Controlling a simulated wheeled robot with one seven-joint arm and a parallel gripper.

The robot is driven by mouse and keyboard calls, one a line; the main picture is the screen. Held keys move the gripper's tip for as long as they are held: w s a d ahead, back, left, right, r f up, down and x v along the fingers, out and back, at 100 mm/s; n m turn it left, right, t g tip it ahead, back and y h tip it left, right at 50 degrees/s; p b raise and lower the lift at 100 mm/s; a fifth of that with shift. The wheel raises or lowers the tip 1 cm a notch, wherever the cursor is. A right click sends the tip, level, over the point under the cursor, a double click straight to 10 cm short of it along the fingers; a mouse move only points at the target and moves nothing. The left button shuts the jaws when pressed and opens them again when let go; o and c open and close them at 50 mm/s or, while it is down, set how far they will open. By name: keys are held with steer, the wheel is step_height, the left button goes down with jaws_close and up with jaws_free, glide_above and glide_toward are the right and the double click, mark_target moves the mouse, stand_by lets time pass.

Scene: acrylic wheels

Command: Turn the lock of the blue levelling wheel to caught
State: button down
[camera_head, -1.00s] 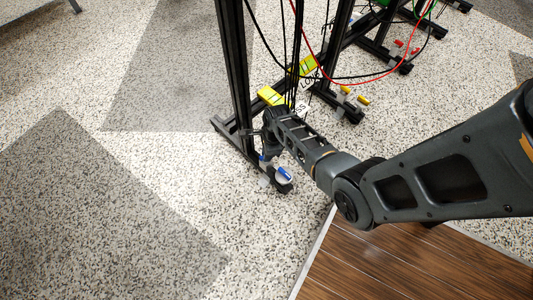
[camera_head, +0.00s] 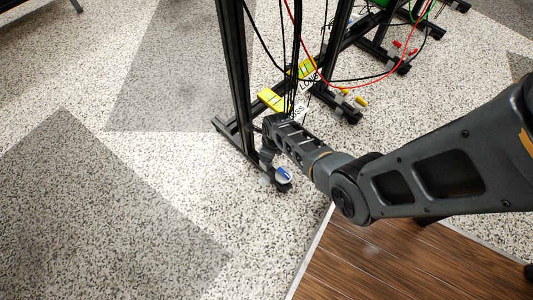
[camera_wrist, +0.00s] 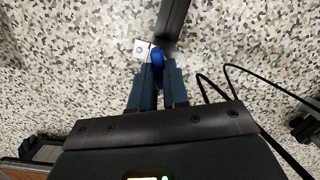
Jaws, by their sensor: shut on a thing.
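The blue levelling wheel (camera_head: 284,184) is at the near foot of the black frame, with a blue lever (camera_head: 285,173) on its right side. In the wrist view, a blue lock piece (camera_wrist: 157,57) shows between the fingertips of my gripper (camera_wrist: 161,68). The gripper is shut on this piece, and the fingers hide its lower part. In the head view my gripper (camera_head: 267,157) points down at the wheel from above and hides part of it. The exact angle of the lock cannot be told.
A black upright post (camera_head: 236,75) and floor beam (camera_head: 225,129) stand close to the gripper. Black cables (camera_wrist: 215,85) hang to its right. Wheels with yellow levers (camera_head: 361,101) and red levers (camera_head: 397,44) are farther back. Open floor (camera_head: 190,165) lies left.

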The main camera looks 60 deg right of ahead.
steer(key=shift+m, duration=0.6)
steer(key=shift+r+m+p, duration=0.1)
steer(key=shift+m+p, duration=0.25)
steer(key=shift+m, duration=0.05)
steer(key=m+p, duration=0.1)
steer(key=m, duration=0.2)
steer(key=shift+a+h, duration=0.1)
steer(key=shift+h, duration=0.3)
steer(key=c, duration=1.6)
jaws_free()
steer(key=o, duration=0.6)
